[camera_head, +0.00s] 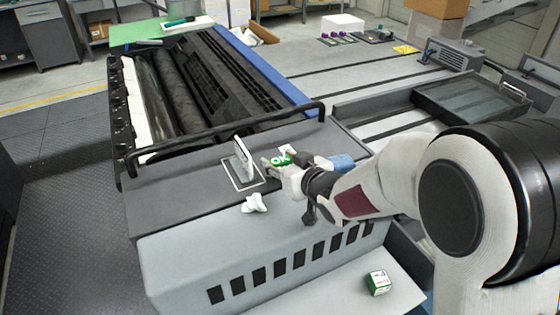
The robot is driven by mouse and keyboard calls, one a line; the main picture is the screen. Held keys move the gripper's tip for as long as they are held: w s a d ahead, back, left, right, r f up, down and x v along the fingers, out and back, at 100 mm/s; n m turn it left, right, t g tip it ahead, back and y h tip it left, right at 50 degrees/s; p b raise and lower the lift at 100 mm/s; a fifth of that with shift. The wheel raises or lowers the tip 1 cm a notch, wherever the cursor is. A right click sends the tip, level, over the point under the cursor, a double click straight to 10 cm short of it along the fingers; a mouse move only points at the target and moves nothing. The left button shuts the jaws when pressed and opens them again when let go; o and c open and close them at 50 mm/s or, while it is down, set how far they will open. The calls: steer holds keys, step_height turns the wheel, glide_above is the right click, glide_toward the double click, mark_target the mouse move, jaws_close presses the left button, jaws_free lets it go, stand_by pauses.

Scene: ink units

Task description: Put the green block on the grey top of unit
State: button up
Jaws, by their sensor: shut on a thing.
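My gripper (277,165) is over the grey top of the unit (185,198), reaching in from the right. It is shut on a small green block (281,160) with white markings. The fingers hide part of the block, and I cannot tell whether it touches the top. A second green and white box (378,283) sits on the pale ledge at the lower right, away from my gripper.
A tilted white plate (243,160) stands on a marked pad just left of my gripper. Crumpled white paper (254,203) and a blue cloth (342,162) lie nearby. A black rail (225,132) runs behind. The left of the grey top is clear.

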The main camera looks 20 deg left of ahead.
steer(key=shift+f, duration=0.15)
steer(key=o, duration=1.1)
steer(key=shift+d+r, duration=0.1)
steer(key=shift+r, duration=0.1)
steer(key=shift+s+d+r, duration=0.2)
steer(key=shift+s+d, duration=0.15)
steer(key=shift+v, duration=5.35)
steer(key=shift+f, duration=0.1)
